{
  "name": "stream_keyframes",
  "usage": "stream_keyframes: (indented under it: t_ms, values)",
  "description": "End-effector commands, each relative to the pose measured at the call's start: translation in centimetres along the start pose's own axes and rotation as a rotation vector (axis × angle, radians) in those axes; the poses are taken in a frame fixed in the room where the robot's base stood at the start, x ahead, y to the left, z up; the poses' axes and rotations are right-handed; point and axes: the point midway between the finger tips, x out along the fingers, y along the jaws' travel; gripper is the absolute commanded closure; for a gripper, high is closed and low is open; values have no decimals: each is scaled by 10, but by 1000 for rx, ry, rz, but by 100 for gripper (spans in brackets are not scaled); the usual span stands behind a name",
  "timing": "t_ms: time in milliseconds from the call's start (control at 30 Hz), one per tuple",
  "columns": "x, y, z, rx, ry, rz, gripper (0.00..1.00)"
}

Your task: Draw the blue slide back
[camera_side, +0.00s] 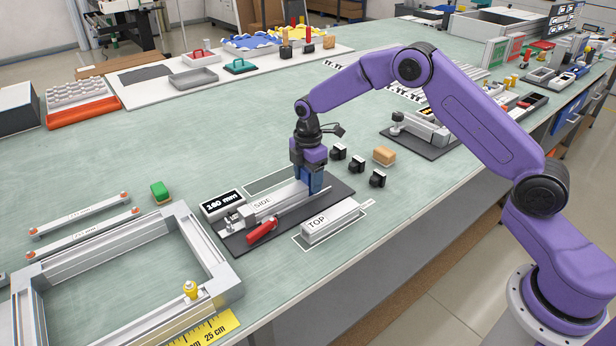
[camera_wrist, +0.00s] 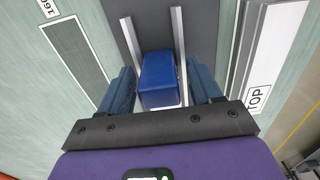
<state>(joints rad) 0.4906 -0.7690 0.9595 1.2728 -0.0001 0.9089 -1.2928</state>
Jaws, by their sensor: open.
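The blue slide (camera_wrist: 158,72) is a small block in the wrist view, lying between two pale metal rails (camera_wrist: 180,42) on a dark base plate. My gripper (camera_wrist: 162,88) is open, with one finger on each side of the slide and a visible gap on both sides. In the side view my gripper (camera_side: 309,186) points down at the far right part of the dark base plate (camera_side: 335,190), at the end of the bar marked SIDE (camera_side: 270,203). The slide cannot be told apart from my blue fingers there.
A red handle (camera_side: 262,232) lies at the plate's front. Black blocks (camera_side: 358,165) and a tan block (camera_side: 384,156) stand behind. A large metal frame (camera_side: 180,235) lies left.

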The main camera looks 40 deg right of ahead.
Motion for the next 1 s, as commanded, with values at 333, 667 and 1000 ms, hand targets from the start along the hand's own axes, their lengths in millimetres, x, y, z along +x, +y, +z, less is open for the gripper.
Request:
stream_keyframes:
  t_ms: [333, 667, 1000]
  values:
    - [0, 0, 0, 0, 0, 0, 78]
    - [-1, 1, 26, 6, -1, -1, 100]
    - [-1, 0, 89, 4, -1, 0, 100]
